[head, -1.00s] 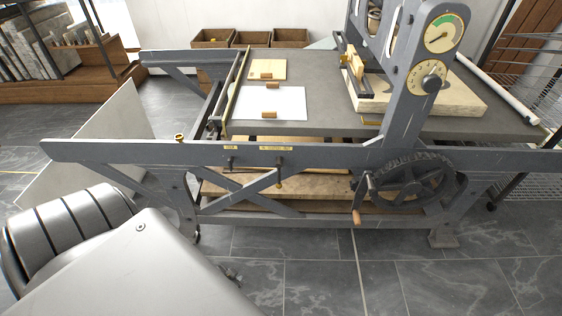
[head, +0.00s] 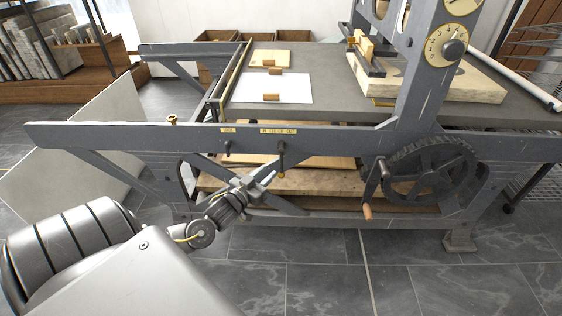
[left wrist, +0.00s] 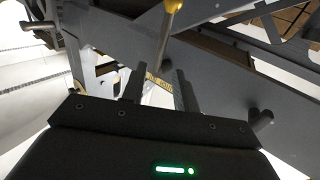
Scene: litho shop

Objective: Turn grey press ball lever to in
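The grey press (head: 330,139) fills the middle of the head view. On its near side rail, below a yellow label, a short lever with a brass ball (head: 281,174) hangs down. In the left wrist view the lever's brass ball (left wrist: 174,6) is at the top edge, with its rod running down toward the fingers. My left gripper (head: 264,181) is just left of and slightly below the ball in the head view. Its two fingers (left wrist: 162,88) stand apart with nothing between them; contact with the lever does not show. My right gripper is out of view.
A dark peg (head: 227,148) sticks out of the rail left of the lever. A toothed wheel (head: 430,172) and a crank with a wooden handle (head: 367,212) are at the right. Floor in front is clear.

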